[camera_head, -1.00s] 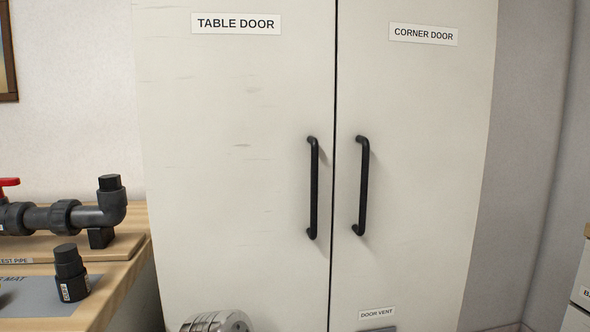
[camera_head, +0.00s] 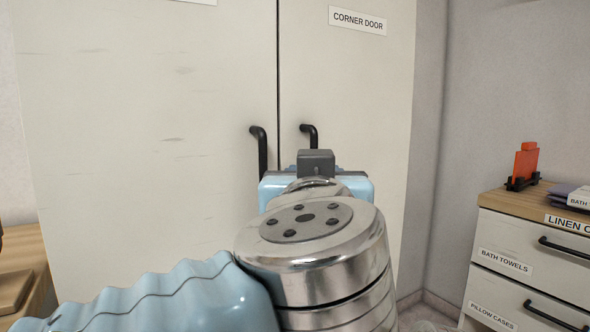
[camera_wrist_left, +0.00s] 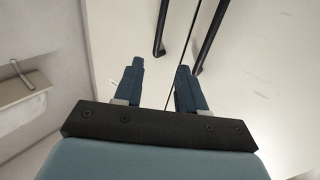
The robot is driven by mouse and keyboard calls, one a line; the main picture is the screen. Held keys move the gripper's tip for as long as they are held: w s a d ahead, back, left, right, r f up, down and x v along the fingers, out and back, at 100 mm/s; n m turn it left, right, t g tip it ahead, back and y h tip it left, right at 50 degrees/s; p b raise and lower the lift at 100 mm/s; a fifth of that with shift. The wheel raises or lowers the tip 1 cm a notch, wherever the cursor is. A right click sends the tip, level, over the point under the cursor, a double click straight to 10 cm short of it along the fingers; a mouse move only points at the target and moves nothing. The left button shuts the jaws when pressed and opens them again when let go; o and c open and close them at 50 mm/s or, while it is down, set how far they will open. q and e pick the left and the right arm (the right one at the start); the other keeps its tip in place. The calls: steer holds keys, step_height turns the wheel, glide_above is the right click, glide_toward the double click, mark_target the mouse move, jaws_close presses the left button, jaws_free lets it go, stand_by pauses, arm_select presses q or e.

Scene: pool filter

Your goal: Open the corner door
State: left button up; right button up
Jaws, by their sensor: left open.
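The white corner door (camera_head: 350,90), labelled CORNER DOOR, is closed beside the table door (camera_head: 150,120). Its black bar handle (camera_head: 310,134) shows only at its top in the head view; my left wrist hides the rest. In the left wrist view, the corner door handle (camera_wrist_left: 161,25) is ahead of my left gripper (camera_wrist_left: 160,68), roughly in line with the gap between its fingers. The fingers are apart and empty, and I see no contact with the handle. My right gripper is out of view.
The table door handle (camera_head: 261,150) is close beside the corner door handle. A drawer unit (camera_head: 530,260) with towel labels stands at the right against the wall. A wooden table (camera_head: 30,260) edges in at the left.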

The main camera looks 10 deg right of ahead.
arm_select(q)
steer(key=p+x, duration=0.4)
steer(key=x, duration=0.9)
steer(key=shift+w, duration=0.25)
steer(key=shift+d, duration=0.1)
steer(key=shift+c, duration=0.4)
jaws_close()
